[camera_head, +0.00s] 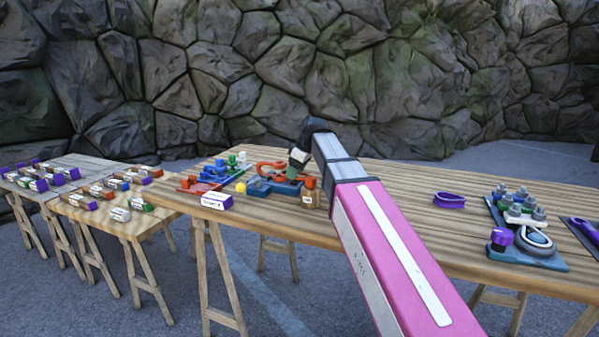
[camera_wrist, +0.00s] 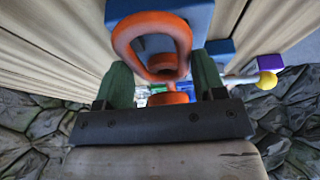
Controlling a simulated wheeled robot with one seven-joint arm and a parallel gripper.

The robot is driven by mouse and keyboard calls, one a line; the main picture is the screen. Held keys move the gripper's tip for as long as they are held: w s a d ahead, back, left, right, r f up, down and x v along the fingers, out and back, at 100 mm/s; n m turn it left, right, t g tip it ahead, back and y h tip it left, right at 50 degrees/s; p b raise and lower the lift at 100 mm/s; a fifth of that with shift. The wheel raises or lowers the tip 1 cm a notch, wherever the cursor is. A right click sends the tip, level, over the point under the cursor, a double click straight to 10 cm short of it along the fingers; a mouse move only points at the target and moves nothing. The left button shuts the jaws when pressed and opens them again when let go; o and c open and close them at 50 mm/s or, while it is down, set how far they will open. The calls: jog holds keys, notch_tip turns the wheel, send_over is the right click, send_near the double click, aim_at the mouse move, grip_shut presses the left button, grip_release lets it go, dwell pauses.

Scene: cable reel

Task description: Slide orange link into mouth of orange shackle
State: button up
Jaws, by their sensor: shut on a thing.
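My gripper (camera_head: 298,157) is at the back of the plank table, low over a blue fixture (camera_head: 262,187). In the wrist view its green fingers (camera_wrist: 163,85) stand apart on either side of orange parts. It is shut on the orange link, though the grip itself is partly hidden. A big orange loop (camera_wrist: 122,38) lies just beyond the fingertips, over a blue block (camera_wrist: 200,12). A short orange piece (camera_wrist: 163,64) shows inside the loop. Orange rounded parts (camera_head: 268,167) show left of my gripper in the head view. Which part is the shackle's mouth cannot be told.
A yellow ball (camera_head: 240,187), a purple labelled block (camera_head: 217,201) and a tan block with an orange knob (camera_head: 310,194) stand nearby. Blue and green pieces (camera_head: 215,170) are on the left. A purple shackle (camera_head: 449,200) lies right, before a bolted fixture (camera_head: 520,225).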

jog(key=shift+w+a, duration=0.3)
jog(key=shift+a, duration=0.4)
jog(key=shift+w+a, duration=0.25)
jog(key=shift+a, duration=0.45)
jog(key=shift+a, duration=0.1)
jog(key=shift+f, duration=0.15)
jog(key=o, duration=1.2)
jog(key=shift+c, duration=0.2)
